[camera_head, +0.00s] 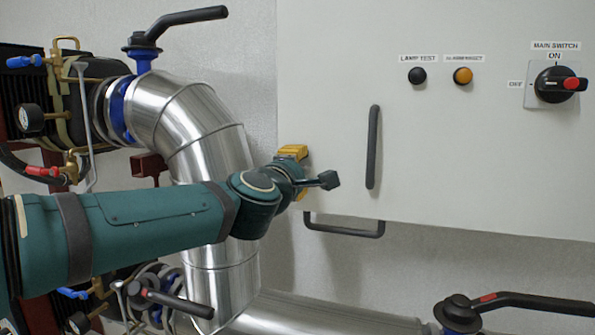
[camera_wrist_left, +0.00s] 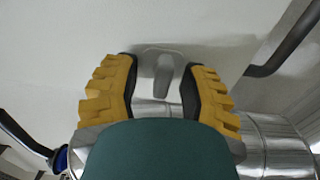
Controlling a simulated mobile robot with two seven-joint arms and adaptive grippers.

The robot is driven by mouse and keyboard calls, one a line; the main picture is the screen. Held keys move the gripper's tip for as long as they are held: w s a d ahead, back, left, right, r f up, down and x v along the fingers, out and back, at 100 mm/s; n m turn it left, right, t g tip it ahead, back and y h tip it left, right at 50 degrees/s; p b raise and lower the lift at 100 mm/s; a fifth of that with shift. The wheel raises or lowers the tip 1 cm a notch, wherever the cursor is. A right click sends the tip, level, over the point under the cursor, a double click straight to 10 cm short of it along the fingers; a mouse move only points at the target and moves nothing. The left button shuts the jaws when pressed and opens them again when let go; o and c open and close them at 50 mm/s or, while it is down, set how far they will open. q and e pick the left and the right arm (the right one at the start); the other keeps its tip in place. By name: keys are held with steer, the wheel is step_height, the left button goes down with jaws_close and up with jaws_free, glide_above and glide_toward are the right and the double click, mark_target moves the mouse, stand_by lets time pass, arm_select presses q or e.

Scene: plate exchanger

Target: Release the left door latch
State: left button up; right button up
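The left door latch (camera_wrist_left: 163,76) is a small grey metal lever on a rounded plate on the pale cabinet surface. It shows in the left wrist view between the fingertips. In the head view the latch is hidden behind my wrist and gripper. My left gripper (camera_head: 294,170) is at the lower left edge of the cabinet door (camera_head: 450,140). In the left wrist view its yellow fingers (camera_wrist_left: 160,90) stand apart, one on each side of the latch, with gaps to the lever. Whether the tips touch the plate is unclear. My right gripper is not in view.
A dark vertical handle (camera_head: 373,147) is right of the gripper, and a horizontal handle (camera_head: 344,228) is below. A silver pipe (camera_head: 190,125) bends behind my arm. The cabinet bears a lamp test button (camera_head: 417,75), an orange button (camera_head: 462,76) and main switch (camera_head: 558,84).

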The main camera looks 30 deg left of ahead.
arm_select(q)
steer(key=shift+s+f, duration=0.1)
steer(key=v, duration=1.2)
stand_by(0.6)
